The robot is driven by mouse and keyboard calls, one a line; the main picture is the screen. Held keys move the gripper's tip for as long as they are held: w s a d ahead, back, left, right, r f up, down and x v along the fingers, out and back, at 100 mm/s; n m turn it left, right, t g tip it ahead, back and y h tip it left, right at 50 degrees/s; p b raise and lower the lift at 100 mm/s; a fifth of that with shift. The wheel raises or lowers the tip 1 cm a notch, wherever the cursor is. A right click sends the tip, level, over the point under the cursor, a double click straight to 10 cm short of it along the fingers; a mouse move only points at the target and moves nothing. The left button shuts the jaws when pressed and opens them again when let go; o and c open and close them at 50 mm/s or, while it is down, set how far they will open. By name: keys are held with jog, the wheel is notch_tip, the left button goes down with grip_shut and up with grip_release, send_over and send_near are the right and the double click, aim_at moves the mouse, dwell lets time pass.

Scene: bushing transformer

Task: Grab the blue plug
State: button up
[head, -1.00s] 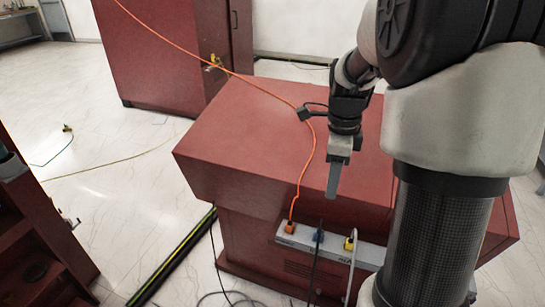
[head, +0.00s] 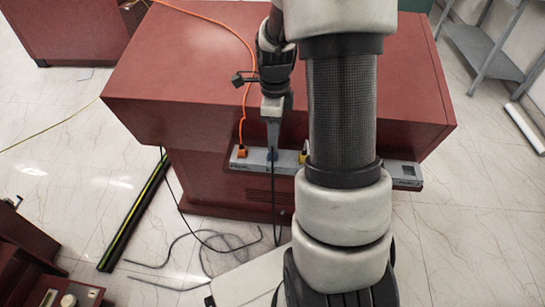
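The blue plug (head: 271,156) sits in a grey power strip (head: 400,172) on the front of the red cabinet (head: 180,85). A dark cable hangs down below the plug. My gripper (head: 273,138) points down just above the blue plug, and its fingertips look very close to it. I cannot tell whether they touch. The fingers overlap as one grey shape, so their opening is hidden. An orange plug (head: 241,153) is to the left of the blue plug. A yellow plug (head: 304,157) is to the right, partly hidden by my arm.
An orange cable (head: 247,50) runs over the cabinet top beside my wrist. Loose cables (head: 200,245) lie on the floor. A black and yellow strip (head: 133,213) is on the floor at the left. A grey metal table (head: 485,45) stands at the back right.

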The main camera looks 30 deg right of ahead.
aim_at(273, 156)
jog(key=f, duration=0.3)
jog(key=f+b, duration=0.1)
jog(key=shift+a+f, duration=0.25)
jog(key=shift+f, duration=0.05)
grip_shut()
jog(key=shift+r, duration=0.1)
